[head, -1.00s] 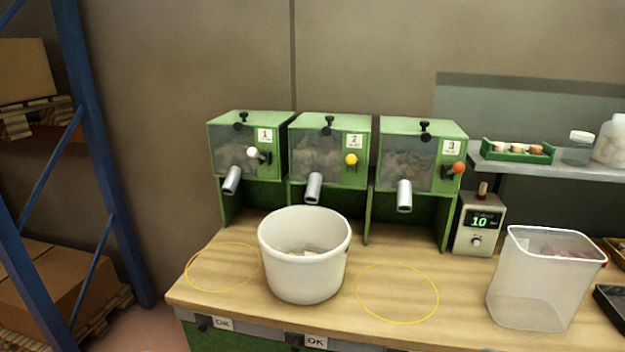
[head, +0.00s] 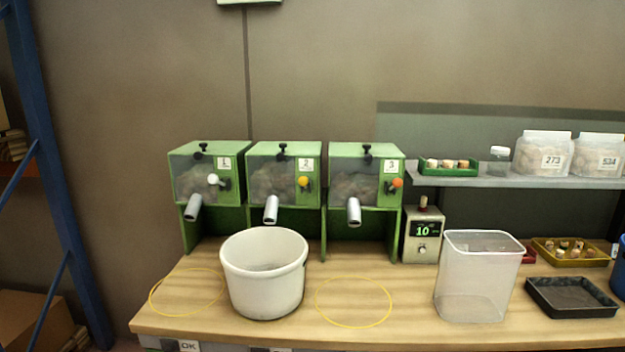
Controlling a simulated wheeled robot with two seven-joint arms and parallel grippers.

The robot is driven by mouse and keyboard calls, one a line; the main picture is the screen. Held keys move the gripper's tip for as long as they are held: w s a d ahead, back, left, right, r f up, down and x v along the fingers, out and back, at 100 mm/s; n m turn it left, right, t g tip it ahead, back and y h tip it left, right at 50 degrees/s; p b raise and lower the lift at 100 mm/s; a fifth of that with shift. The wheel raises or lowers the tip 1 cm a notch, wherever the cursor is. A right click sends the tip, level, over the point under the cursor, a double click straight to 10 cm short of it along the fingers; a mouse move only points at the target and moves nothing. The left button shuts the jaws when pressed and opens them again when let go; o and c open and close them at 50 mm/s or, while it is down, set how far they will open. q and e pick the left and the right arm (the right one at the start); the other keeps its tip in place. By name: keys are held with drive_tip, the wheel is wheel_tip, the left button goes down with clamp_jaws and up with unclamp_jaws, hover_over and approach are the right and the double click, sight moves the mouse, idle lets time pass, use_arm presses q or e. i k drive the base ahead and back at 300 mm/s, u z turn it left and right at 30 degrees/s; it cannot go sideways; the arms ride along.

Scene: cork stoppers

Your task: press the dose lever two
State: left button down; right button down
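Dose lever two has a yellow knob (head: 303,182) on the right of the front of the green dispenser marked 2 (head: 284,150), the middle one of three. Its metal spout (head: 271,210) points down toward the white bucket (head: 264,285), which stands upright on the wooden bench. Lever one has a white knob (head: 213,179) and lever three an orange knob (head: 397,183). Neither of my grippers shows in the head view.
Yellow rings (head: 354,303) mark the bench on both sides of the bucket. A counter box (head: 423,236) reads 10. A clear bin (head: 477,278) and a black tray (head: 571,298) stand at the right. A shelf (head: 470,180) holds a green tray, a jar and bags.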

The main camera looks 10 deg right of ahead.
sight(303, 181)
drive_tip(key=k, duration=0.3)
drive_tip(key=u, duration=0.55)
drive_tip(key=i, duration=0.95)
drive_tip(key=z, duration=0.45)
